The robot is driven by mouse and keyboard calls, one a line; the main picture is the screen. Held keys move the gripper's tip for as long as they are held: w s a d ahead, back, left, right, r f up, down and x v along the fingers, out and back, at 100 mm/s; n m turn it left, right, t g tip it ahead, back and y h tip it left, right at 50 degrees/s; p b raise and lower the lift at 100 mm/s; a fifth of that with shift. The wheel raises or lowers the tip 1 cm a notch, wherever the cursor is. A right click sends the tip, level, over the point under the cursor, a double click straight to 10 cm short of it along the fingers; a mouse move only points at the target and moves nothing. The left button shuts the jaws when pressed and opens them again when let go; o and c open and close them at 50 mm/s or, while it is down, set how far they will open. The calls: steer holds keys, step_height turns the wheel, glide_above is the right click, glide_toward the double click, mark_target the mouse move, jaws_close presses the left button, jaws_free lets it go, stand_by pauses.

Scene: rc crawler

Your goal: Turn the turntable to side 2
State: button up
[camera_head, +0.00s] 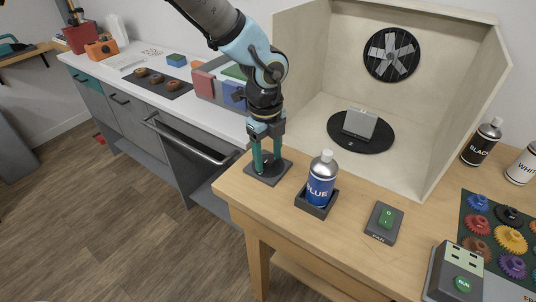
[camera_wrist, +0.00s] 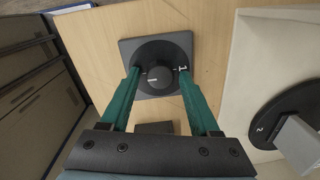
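The turntable (camera_head: 336,138) is a black disc on the floor of the beige booth, with a light grey block (camera_head: 360,124) standing on it. Its edge also shows at the right of the wrist view (camera_wrist: 262,118), with a white mark like a "2" near the rim. A black round dial with a raised knob (camera_wrist: 158,78) sits on a dark square plate (camera_wrist: 130,48) on the wooden table, left of the booth. My gripper (camera_wrist: 159,72) points down over the dial. Its green fingers are apart, one on each side of the knob; I cannot tell whether they touch it.
A blue spray can (camera_head: 320,180) stands in a dark holder just right of the dial. A green-button box (camera_head: 384,222) is further right. Black (camera_head: 481,142) and white (camera_head: 524,164) cans and coloured gears (camera_head: 510,240) are at the right. The booth wall stands close behind my gripper.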

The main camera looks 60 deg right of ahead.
mark_target(266, 160)
steer(key=shift+o, duration=0.4)
step_height(266, 160, up, 11)
steer(key=b, duration=0.2)
steer(key=shift+a, duration=0.25)
steer(key=shift+f, duration=0.15)
steer(key=w+a+f+n, duration=0.2)
steer(key=w+a+n, duration=1.4)
steer(key=w+a, duration=0.5)
steer(key=w+a+n+t, duration=0.1)
steer(key=w+a+n, duration=0.1)
steer(key=a+n, duration=0.8)
steer(key=w+a+n, duration=0.2)
steer(key=a+n, duration=0.9)
steer(key=a, duration=0.6)
steer(key=shift+t, duration=0.4)
